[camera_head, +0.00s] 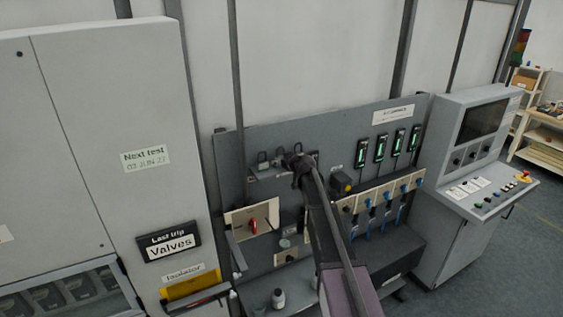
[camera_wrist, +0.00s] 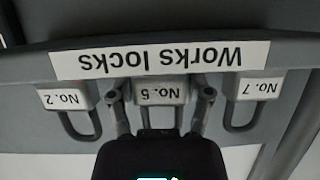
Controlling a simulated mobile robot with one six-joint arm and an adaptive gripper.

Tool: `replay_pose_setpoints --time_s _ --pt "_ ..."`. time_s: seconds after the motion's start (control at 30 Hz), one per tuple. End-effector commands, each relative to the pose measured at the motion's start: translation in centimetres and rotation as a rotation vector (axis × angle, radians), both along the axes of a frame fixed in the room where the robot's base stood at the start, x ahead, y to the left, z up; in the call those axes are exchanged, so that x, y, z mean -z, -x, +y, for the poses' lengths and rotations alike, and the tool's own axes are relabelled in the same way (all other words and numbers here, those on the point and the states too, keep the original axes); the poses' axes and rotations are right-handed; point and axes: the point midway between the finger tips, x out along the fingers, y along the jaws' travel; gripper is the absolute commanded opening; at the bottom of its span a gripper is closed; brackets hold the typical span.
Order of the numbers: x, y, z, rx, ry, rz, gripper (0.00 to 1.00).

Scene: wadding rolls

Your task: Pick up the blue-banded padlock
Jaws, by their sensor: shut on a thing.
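In the wrist view, which is upside down, a grey padlock marked No. 5 (camera_wrist: 160,94) hangs between the two fingers of my gripper (camera_wrist: 162,97). The fingers are shut on it, one on each side. Padlocks marked No. 2 (camera_wrist: 66,99) and No. 7 (camera_wrist: 256,90) sit apart on either side of it. No blue band shows on any of these padlocks; most of the No. 5 shackle is hidden by my gripper. In the head view my gripper (camera_head: 298,168) is at the lock shelf, covering the padlock it holds.
A rail labelled Works locks (camera_wrist: 160,60) runs along the padlocks. On the grey panel (camera_head: 345,132) are a red-handled isolator (camera_head: 254,226) and several green-lit gauges (camera_head: 381,148). A small bottle (camera_head: 278,298) stands on the ledge below. A control console (camera_head: 470,190) is to the right.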

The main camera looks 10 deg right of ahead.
Motion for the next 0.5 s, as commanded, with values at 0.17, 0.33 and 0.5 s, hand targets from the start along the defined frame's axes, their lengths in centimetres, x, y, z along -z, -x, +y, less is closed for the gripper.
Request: replay_pose_setpoints --time_s 0.17,0.33,0.5 --pt "-0.8 0.0 0.0 0.0 0.0 0.0 0.1" --pt "-2.0 0.0 0.0 0.0 0.0 -0.001 0.1" --pt "-3.6 0.0 0.0 0.0 0.0 -0.001 0.1"
